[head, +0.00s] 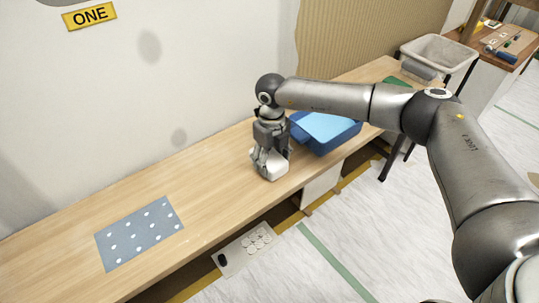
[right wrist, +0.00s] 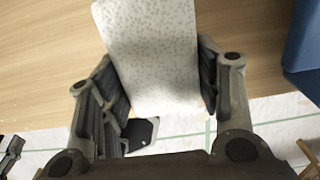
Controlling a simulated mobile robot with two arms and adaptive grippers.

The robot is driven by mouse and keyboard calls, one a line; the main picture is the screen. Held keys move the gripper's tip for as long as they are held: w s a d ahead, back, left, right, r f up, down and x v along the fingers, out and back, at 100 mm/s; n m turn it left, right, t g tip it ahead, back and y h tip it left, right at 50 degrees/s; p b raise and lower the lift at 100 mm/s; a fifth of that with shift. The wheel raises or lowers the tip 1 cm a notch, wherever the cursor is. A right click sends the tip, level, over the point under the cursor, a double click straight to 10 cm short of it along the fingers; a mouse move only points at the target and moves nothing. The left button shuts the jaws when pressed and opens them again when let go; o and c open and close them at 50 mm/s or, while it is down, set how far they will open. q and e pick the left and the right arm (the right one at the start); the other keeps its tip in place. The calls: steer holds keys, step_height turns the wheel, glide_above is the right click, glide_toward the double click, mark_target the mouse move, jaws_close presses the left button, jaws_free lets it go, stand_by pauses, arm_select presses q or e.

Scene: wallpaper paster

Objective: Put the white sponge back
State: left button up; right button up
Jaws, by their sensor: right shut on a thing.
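The white sponge (head: 272,171) is a pale block with a speckled face, between the fingers of my right gripper (head: 270,157). In the right wrist view the sponge (right wrist: 150,45) lies lengthwise between the two dark fingers of the right gripper (right wrist: 160,75), which are shut on it. My right gripper points down over the wooden table (head: 215,165), near its front edge. I cannot tell whether the sponge touches the tabletop. My left gripper is not in view.
A blue tray (head: 340,138) stands just right of my right gripper. A grey-blue mat with white dots (head: 140,233) lies at the table's left. A pale plate (head: 235,262) with several round white pieces is below the front edge. The table between mat and gripper is clear.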

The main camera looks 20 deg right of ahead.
steer(key=shift+f, duration=0.1)
steer(key=shift+f, duration=0.15)
steer(key=o, duration=1.1)
steer(key=shift+c, duration=0.2)
